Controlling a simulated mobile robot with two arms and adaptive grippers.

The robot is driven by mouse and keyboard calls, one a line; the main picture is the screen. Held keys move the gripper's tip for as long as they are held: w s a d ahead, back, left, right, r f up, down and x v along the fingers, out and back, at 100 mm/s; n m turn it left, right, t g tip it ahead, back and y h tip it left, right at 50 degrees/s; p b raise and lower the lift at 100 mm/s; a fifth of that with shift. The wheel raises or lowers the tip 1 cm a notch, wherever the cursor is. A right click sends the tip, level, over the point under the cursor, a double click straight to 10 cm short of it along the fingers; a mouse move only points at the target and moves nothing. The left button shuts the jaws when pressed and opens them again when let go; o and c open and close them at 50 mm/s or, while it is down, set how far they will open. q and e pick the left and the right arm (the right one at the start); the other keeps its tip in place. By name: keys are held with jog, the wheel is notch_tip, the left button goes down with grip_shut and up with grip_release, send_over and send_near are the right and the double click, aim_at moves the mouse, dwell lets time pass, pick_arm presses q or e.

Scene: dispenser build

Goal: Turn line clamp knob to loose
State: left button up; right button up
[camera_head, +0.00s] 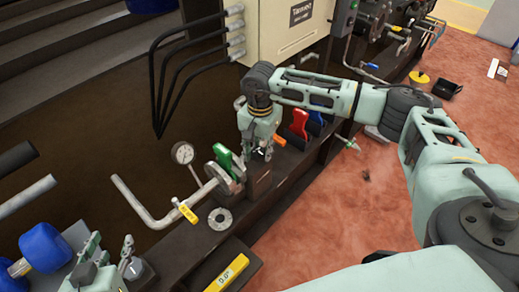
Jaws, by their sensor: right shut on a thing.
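My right gripper (260,152) reaches down from the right arm onto a dark clamp block (259,182) on the bench rail. It is shut on a small part at the top of this block, which I take to be the line clamp knob. The fingers hide most of the knob, so its turned position cannot be read. My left gripper (108,250) is at the lower left, away from the block. Its two fingertips stand apart with nothing seen between them.
Left of the block are a green lever (222,158), a pipe flange (220,219), a round gauge (182,152) and a bent pipe (150,218). Red (299,123) and blue (316,121) levers stand to the right. A control box (290,25) rises behind.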

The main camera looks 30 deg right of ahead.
aim_at(261, 153)
jog(key=shift+s+f, duration=0.25)
jog(key=shift+s, duration=0.1)
jog(key=o, duration=1)
jog(key=shift+d+r, duration=0.1)
jog(key=shift+d, duration=0.05)
jog(key=shift+o, duration=0.2)
jog(key=shift+w+r, duration=0.15)
jog(key=shift+r, duration=0.05)
jog(key=shift+r, duration=0.3)
notch_tip(261, 153, up, 11)
